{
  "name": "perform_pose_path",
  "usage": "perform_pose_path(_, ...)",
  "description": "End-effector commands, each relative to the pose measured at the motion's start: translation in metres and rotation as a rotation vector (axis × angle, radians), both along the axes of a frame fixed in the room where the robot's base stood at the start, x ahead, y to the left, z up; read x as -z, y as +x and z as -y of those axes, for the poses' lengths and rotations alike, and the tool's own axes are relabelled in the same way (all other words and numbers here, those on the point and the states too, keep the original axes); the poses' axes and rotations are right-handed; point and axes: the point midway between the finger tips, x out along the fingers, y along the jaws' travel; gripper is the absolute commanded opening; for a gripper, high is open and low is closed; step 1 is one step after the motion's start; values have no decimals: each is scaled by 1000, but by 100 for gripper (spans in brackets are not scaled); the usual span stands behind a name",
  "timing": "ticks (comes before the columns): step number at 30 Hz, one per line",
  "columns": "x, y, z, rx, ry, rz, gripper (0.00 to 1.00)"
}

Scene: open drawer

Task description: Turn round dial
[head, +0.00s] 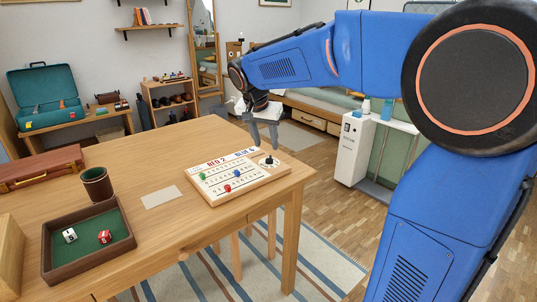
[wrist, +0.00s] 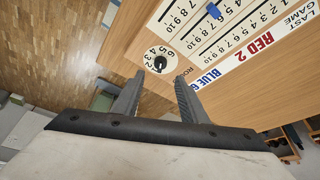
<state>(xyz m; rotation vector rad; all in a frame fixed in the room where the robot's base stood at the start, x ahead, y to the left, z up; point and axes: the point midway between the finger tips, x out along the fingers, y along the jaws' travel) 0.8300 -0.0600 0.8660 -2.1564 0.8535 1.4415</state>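The round dial is a white disc with numbers and a black knob, at the right corner of the score board in the head view (head: 268,161). In the wrist view the dial (wrist: 159,63) lies just beyond the gap between the fingertips. My gripper (wrist: 159,79) is open, with two grey fingers apart and nothing between them. In the head view my gripper (head: 264,142) hangs above and behind the dial, apart from it. The pale score board (head: 215,186) has printed numbers, red and blue lettering, and green, red and blue pegs.
The board lies near the right end of a wooden table (head: 165,230). A green-lined dice tray (head: 90,267) with two dice, a brown cup (head: 96,183), a blank card (head: 160,197) and a brown case (head: 38,168) are further left. Floor shows beyond the table edge.

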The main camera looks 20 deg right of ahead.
Motion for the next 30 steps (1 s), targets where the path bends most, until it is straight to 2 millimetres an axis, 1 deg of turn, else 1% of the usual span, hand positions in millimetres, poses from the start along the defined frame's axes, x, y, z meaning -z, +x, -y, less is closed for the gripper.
perform_pose_path(1,9,2,3,2,0,-2,39)
perform_pose_path(6,35,10,10,0,1,-2,39)
perform_pose_path(12,54,16,16,1,1,0,39)
perform_pose_path(17,61,18,17,1,1,1,39)
perform_pose_path(25,61,19,17,0,1,1,39)
perform_pose_path(26,61,19,17,0,1,1,32)
perform_pose_path(27,61,18,17,0,1,1,22)
perform_pose_path(30,61,18,17,0,1,1,0)
